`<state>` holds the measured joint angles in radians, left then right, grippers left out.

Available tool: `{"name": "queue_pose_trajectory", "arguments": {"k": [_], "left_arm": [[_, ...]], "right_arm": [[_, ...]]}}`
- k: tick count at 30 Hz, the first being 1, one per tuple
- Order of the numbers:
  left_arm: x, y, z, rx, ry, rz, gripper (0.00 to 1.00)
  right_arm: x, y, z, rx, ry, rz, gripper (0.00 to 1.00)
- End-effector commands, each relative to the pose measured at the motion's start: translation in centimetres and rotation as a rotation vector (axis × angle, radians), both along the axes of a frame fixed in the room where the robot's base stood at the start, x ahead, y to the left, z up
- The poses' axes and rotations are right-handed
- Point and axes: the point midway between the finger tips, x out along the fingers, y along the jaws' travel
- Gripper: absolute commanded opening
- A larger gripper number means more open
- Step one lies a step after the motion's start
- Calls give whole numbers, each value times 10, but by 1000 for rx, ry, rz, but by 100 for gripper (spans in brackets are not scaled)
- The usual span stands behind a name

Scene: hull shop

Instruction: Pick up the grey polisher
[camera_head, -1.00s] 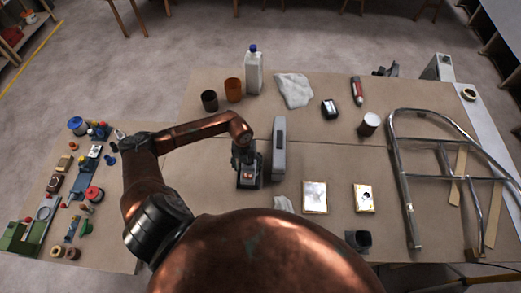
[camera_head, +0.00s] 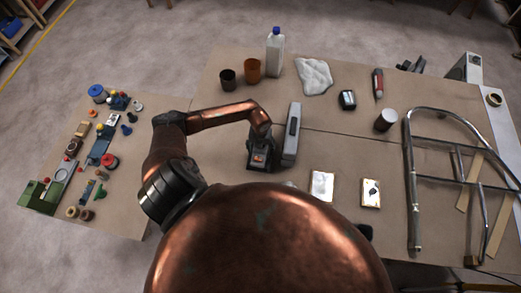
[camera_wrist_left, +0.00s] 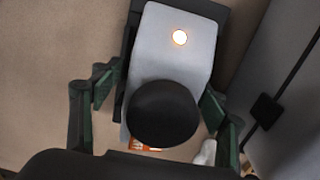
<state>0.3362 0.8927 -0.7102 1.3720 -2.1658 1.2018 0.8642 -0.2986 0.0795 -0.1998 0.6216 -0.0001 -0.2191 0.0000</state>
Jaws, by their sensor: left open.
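The grey polisher is mostly hidden under my left gripper (camera_head: 260,152) in the head view. The left wrist view shows what looks like its pale grey body (camera_wrist_left: 178,60), with a round black knob and a bright round spot. My left gripper is open there, one green-padded finger on each side of the grey body. I cannot tell whether either finger touches it. My right gripper is in neither view.
A long grey box (camera_head: 292,132) stands close on the right of the left gripper. Behind are a white bottle (camera_head: 275,52), an orange cup (camera_head: 253,70) and a dark cup (camera_head: 227,79). A metal tube frame (camera_head: 412,190) fills the right. Small parts crowd the left table.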

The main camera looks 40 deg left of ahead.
Motion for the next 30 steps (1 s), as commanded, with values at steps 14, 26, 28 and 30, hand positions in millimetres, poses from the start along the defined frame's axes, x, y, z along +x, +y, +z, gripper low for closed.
{"name": "queue_pose_trajectory", "arguments": {"k": [14,26,28,30], "left_arm": [[1,0,1,-1,0,0,44],[1,0,1,0,0,0,16],[1,0,1,0,-1,0,12],[1,0,1,0,-1,0,7]], "right_arm": [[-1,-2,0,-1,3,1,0],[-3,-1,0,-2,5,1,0],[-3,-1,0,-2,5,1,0],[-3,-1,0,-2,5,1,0]]}}
